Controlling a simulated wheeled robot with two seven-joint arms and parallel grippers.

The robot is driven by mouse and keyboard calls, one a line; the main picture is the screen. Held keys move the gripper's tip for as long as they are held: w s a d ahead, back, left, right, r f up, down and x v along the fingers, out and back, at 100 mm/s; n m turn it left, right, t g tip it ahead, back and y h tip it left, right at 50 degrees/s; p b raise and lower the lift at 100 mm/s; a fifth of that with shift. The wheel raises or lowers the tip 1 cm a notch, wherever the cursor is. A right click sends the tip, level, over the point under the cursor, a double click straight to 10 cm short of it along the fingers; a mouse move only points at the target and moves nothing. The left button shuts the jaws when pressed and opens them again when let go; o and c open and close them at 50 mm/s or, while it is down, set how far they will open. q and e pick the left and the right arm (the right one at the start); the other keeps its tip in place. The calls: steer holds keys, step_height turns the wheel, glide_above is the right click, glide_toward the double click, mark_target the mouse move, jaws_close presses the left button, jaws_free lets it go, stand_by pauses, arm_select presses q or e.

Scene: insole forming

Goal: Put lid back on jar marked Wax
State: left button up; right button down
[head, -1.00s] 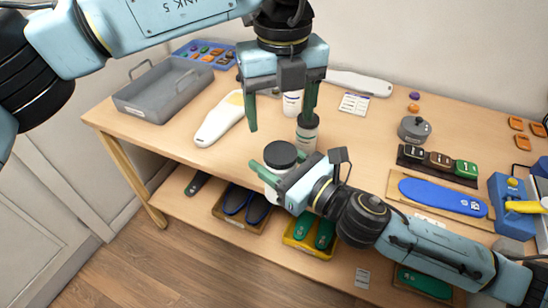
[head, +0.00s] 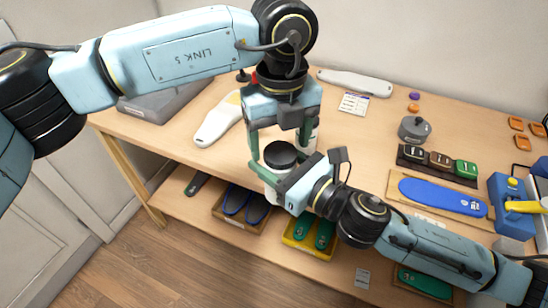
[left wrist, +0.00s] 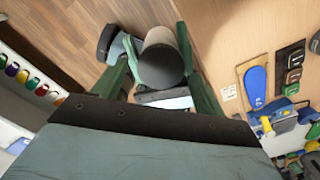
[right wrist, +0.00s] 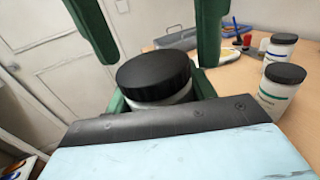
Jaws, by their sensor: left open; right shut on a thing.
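A white jar (head: 273,179) with a black lid (head: 280,154) is held upright in my right gripper (head: 276,183), in front of the table edge. In the right wrist view the black lid (right wrist: 153,74) rests on top of the white jar body (right wrist: 170,98); I cannot tell whether it is fully seated. My left gripper (head: 280,147) is open above the jar, pointing down, its green fingers on either side of the lid. The left wrist view shows the lid (left wrist: 161,66) between these fingers. No marking is readable on the held jar.
Two other black-lidded white jars (right wrist: 283,45) (right wrist: 281,88) stand on the table, largely hidden behind my left gripper in the head view. A white insole shape (head: 218,122), a grey tray (head: 160,102) and a blue insole (head: 441,197) lie on the tabletop. A lower shelf holds bins (head: 310,234).

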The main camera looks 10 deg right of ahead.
arm_select(q)
steer(key=shift+f, duration=0.7)
steer(key=c, duration=1)
steer(key=m, duration=0.6)
steer(key=shift+m, duration=0.3)
